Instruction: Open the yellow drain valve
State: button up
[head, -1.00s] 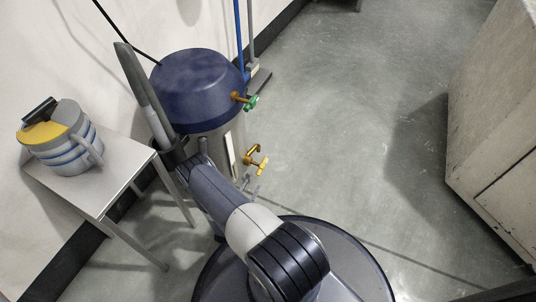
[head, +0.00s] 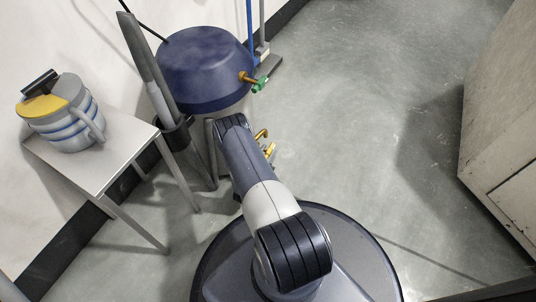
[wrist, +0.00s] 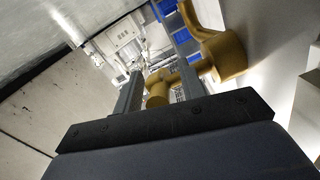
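The yellow drain valve (head: 264,135) sits low on the right side of the blue-lidded tank (head: 207,65). In the head view my arm covers most of it, and my gripper is hidden behind the arm. In the wrist view the yellow valve (wrist: 226,54) shows large, just beyond the fingers. My gripper (wrist: 160,92) is open, with its two grey fingers apart. A rounded yellow part of the valve appears between the fingertips, partly behind the right finger. I cannot tell whether either finger touches it.
A green-handled valve (head: 260,84) sticks out higher on the tank. A small table (head: 117,158) with a striped jug (head: 64,118) stands at the left. A pale cabinet (head: 503,140) stands at the right. The floor (head: 350,110) between tank and cabinet is clear.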

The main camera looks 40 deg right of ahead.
grip_shut()
dwell(0.4)
jog(key=shift+f+t+h, duration=0.1)
jog(key=shift+t+h, duration=0.2)
jog(key=shift+h, duration=0.2)
jog(key=shift+d+t+h, duration=0.1)
jog(key=shift+t+h, duration=0.2)
jog(key=shift+h, duration=0.4)
grip_release()
